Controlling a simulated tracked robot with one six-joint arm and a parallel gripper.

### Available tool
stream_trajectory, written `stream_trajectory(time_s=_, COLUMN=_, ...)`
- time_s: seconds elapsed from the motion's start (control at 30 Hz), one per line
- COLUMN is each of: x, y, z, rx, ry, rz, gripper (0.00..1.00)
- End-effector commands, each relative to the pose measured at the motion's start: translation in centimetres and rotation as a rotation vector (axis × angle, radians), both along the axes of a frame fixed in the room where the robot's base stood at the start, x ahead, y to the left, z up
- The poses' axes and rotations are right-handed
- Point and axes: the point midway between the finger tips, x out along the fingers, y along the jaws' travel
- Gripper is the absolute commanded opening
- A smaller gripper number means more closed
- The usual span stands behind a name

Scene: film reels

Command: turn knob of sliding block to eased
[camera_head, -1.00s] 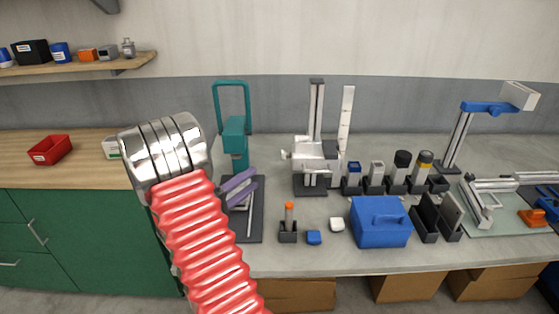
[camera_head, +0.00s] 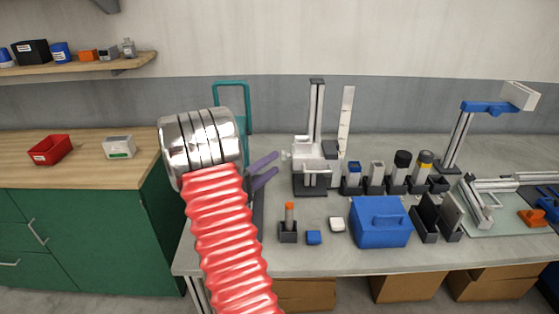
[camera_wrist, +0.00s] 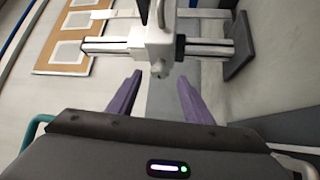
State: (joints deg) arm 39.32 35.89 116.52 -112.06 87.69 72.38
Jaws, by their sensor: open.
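The white sliding block (camera_head: 306,150) sits on an upright rail with a dark base in the head view. Its small pale knob (camera_head: 284,155) sticks out to the left. My gripper (camera_head: 277,163) has purple fingers, open and pointing right, with the tips just short of the knob. In the wrist view the block (camera_wrist: 152,38) is on its rail, and the knob (camera_wrist: 160,70) shows ahead, between the lines of the open fingers (camera_wrist: 159,79). No finger visibly touches the knob. The knob's setting is too small to read.
A blue box (camera_head: 381,222), a small holder with an orange-tipped item (camera_head: 289,222), a blue cap (camera_head: 314,238) and a white cap (camera_head: 337,224) stand in front on the bench. Several bottles in holders stand right of the rail. A teal frame (camera_head: 232,90) rises behind my arm.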

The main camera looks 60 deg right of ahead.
Motion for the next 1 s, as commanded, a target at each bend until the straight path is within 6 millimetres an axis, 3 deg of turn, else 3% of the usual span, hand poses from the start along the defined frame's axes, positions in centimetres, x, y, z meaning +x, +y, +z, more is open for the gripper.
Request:
stream_trajectory(time_s=0.3, x=-1.4, y=-3.8, z=0.6, rx=-0.001, ry=0.0, rz=-0.002, gripper=0.46)
stream_trajectory(time_s=0.67, x=-1.5, y=-4.2, z=0.6, rx=0.0, ry=0.001, rz=-0.001, gripper=0.46)
stream_trajectory(time_s=1.0, x=-1.5, y=-4.2, z=0.6, rx=0.0, ry=0.001, rz=-0.001, gripper=0.23)
